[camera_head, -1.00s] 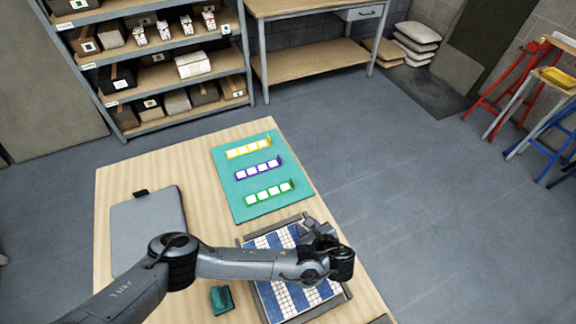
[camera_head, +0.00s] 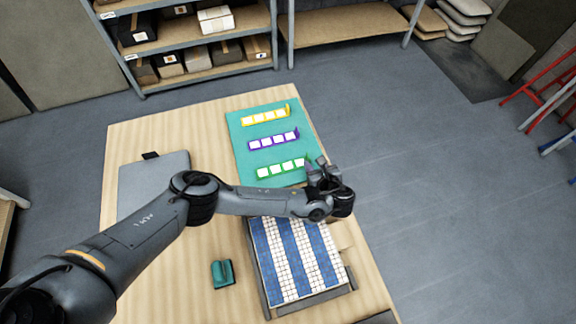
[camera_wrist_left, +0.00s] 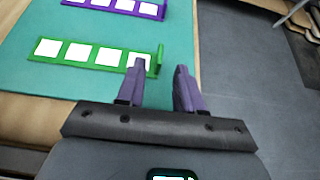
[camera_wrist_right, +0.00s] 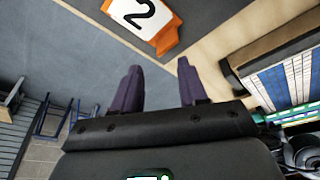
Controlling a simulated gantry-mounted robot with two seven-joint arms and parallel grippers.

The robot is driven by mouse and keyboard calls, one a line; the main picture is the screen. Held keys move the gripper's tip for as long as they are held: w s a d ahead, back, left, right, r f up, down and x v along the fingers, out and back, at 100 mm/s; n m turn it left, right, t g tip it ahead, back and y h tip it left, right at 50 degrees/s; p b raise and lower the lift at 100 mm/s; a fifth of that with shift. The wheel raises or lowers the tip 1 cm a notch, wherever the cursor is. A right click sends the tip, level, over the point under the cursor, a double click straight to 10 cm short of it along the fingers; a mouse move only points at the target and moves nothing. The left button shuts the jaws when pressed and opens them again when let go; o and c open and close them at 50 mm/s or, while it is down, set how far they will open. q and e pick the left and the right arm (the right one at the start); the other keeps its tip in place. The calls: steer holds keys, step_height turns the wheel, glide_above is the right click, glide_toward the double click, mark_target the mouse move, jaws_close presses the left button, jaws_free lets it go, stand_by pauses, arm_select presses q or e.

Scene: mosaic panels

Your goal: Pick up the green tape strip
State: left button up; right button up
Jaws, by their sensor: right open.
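The green tape strip (camera_head: 282,168) lies on the teal mat (camera_head: 240,140), nearest of three strips, with a row of white tiles on it and an upright tab at its right end. It also shows in the left wrist view (camera_wrist_left: 84,54). My left gripper (camera_head: 318,162) is at the strip's right end. In the left wrist view its fingers (camera_wrist_left: 161,68) are apart, the left finger overlapping the last tile near the tab; I cannot tell if it touches. My right gripper (camera_wrist_right: 160,68) is open and empty, seen only in its wrist view.
A purple strip (camera_head: 272,139) and a yellow strip (camera_head: 265,116) lie farther back on the mat. A framed blue and white mosaic panel (camera_head: 292,260) is in front. A teal block (camera_head: 222,273) and a grey board (camera_head: 150,185) lie left. An orange marker numbered 2 (camera_wrist_right: 146,20) shows in the right wrist view.

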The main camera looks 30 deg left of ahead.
mark_target(289, 166)
arm_select(q)
steer(key=shift+b+x, duration=0.4)
steer(key=shift+x, duration=1.75)
steer(key=shift+a+r, duration=0.1)
steer(key=shift+r, duration=0.1)
steer(key=shift+c, duration=0.4)
jaws_close()
